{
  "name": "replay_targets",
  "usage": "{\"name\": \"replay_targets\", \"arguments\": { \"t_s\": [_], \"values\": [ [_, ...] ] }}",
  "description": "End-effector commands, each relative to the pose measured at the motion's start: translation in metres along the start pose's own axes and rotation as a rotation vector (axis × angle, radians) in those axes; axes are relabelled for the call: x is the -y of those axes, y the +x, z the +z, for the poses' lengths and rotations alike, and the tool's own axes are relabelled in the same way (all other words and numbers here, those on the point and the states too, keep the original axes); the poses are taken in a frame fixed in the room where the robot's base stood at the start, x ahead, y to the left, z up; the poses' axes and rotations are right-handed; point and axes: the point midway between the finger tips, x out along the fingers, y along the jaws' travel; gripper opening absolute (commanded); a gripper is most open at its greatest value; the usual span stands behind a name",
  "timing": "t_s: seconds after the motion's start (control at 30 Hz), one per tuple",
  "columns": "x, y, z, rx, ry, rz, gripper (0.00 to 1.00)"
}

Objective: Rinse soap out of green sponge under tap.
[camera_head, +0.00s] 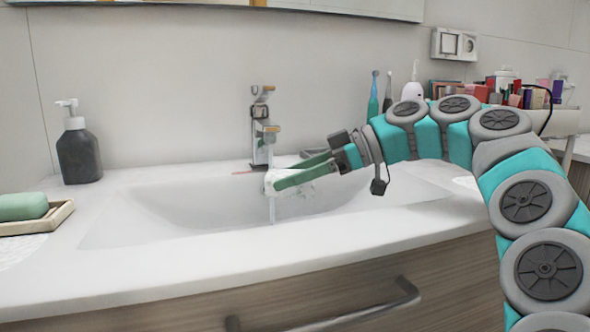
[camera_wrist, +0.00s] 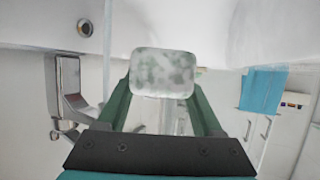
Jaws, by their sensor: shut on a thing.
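The green sponge (camera_wrist: 163,73) is a rounded block patched with white foam and pale green in the wrist view. My gripper (camera_head: 288,178) is shut on it, with one green finger along each side. In the head view the sponge (camera_head: 271,184) shows as a white, foamy lump at the fingertips, partly hidden by the fingers. It is over the basin, just below the spout of the metal tap (camera_head: 262,122). A thin stream of water (camera_head: 271,209) shows below the sponge. The tap also shows at the left in the wrist view (camera_wrist: 74,103).
The white basin (camera_head: 180,210) is otherwise empty. A dark soap dispenser (camera_head: 78,156) and a dish (camera_head: 55,215) with a green block (camera_head: 22,206) are at the left. Toothbrushes (camera_head: 373,97) and crowded cosmetics (camera_head: 515,93) stand behind my arm at the right.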

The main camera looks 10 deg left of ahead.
Motion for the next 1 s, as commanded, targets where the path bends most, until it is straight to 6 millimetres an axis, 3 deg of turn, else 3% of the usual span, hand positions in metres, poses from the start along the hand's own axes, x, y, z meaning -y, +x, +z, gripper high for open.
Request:
{"name": "replay_targets", "arguments": {
  "t_s": [0.7, 1.0],
  "values": [
    [-0.063, 0.017, 0.005, 0.001, 0.002, 0.003, 0.06],
    [-0.077, 0.021, 0.007, -0.001, 0.001, 0.001, 0.07]
  ]
}}
